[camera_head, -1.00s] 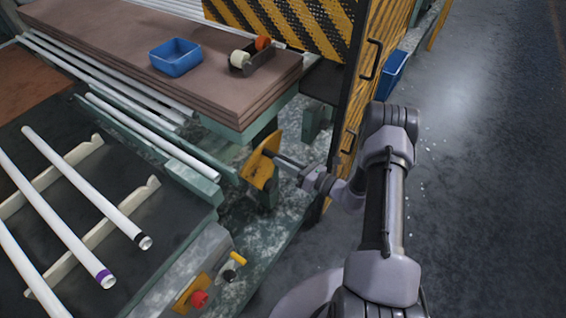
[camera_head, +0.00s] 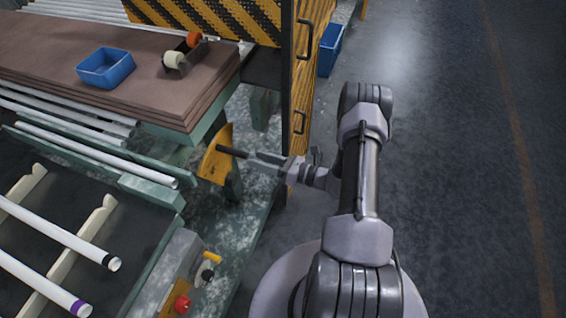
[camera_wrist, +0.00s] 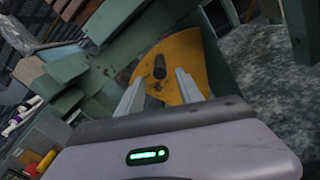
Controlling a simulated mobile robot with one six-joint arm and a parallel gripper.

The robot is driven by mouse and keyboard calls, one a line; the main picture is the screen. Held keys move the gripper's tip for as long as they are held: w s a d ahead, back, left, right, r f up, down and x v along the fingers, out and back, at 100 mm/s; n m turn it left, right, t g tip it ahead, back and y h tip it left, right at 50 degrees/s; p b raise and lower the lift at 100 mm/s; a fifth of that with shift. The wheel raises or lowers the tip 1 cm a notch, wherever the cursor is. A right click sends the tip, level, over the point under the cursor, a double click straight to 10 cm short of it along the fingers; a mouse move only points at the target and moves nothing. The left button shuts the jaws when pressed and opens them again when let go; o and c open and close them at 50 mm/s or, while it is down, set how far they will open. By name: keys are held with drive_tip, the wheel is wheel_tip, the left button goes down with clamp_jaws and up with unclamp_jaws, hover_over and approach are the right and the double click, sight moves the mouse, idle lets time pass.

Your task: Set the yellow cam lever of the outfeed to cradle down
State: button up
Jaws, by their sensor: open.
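The yellow cam lever (camera_head: 215,157) is a curved yellow plate with a dark rod handle (camera_head: 232,151) sticking out towards my gripper. It stands by the green frame at the end of the bench. In the wrist view the yellow plate (camera_wrist: 183,62) is straight ahead, and the dark handle (camera_wrist: 160,66) shows end-on. My gripper (camera_wrist: 158,86) is open, with one pale finger on either side of the line to the handle. In the head view my gripper (camera_head: 262,160) is at the handle's outer end. I cannot tell whether the fingers touch it.
A black-and-yellow guard panel (camera_head: 300,80) stands just behind my gripper. White tubes (camera_head: 60,240) lie on pale notched rails at lower left. A control box with a red button (camera_head: 182,304) and small yellow lever (camera_head: 212,257) is nearer. Open floor (camera_head: 450,150) lies right.

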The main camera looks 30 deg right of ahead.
drive_tip(key=p+v, duration=0.1)
drive_tip(key=v, duration=0.8)
drive_tip(key=shift+s+d, duration=0.2)
drive_tip(key=shift+s, duration=0.1)
drive_tip(key=a+r+n+g+y, duration=0.1)
drive_tip(key=a+r+n+g, duration=0.55)
drive_tip(key=r, duration=0.25)
drive_tip(key=a+r+n+g, duration=0.5)
drive_tip(key=a+r+n, duration=0.25)
drive_tip(key=r, duration=0.25)
drive_tip(key=s+a+r+n+t+h, duration=0.1)
drive_tip(key=s+a+r+n+h, duration=0.2)
drive_tip(key=s+r+n, duration=0.4)
drive_tip(key=s+a+r+n+t+h, duration=0.1)
drive_tip(key=s+a+r+n+h, duration=0.3)
drive_tip(key=s+r+n+h, duration=0.2)
wheel_tip(320, 180, up, 2)
drive_tip(key=shift+s+n+t+h, duration=0.35)
drive_tip(key=shift+s+n, duration=0.35)
drive_tip(key=shift+n, duration=0.5)
